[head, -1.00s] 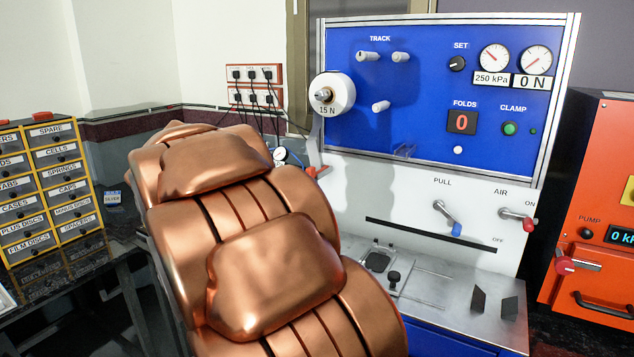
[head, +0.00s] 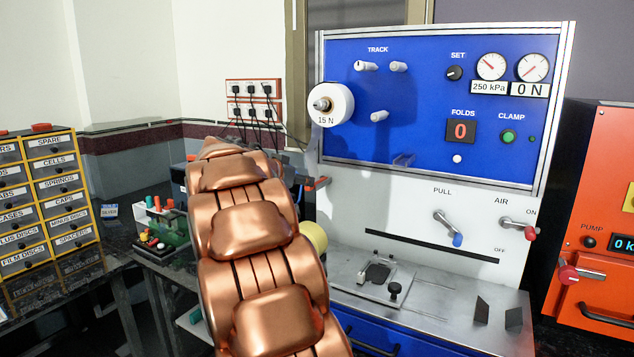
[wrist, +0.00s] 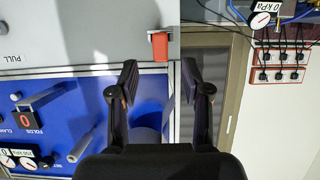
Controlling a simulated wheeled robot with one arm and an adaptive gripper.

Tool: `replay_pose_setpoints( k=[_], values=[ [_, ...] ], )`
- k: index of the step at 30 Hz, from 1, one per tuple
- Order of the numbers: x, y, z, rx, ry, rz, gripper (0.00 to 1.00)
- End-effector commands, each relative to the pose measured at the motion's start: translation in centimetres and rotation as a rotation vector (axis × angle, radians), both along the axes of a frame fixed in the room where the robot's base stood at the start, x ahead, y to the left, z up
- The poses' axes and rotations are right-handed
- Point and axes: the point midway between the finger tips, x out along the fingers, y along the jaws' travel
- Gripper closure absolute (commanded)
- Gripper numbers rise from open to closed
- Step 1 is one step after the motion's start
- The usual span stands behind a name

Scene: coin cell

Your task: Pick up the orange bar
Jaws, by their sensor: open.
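The orange bar (wrist: 159,46) shows in the wrist view as a small orange-red block at the side edge of the white panel. It lies beyond the fingertips, roughly in line with the gap between them.
A drawer cabinet (head: 50,195) stands left. In the wrist view, plugs (wrist: 278,60) and a gauge (wrist: 260,20) are at upper right.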

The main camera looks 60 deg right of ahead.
Motion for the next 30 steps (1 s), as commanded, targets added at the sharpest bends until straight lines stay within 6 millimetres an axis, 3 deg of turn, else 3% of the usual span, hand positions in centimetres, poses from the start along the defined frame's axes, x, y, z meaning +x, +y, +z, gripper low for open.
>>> replay_pose_setpoints(
  k=[9, 19, 30],
  values=[
    [0.2, -3.6, -1.0, 0.002, 0.003, -0.004, 0.52],
    [0.2, -3.9, -1.2, 0.001, 0.001, -0.002, 0.53],
    [0.2, -3.9, -1.2, 0.002, 0.002, -0.001, 0.92]
  ],
)
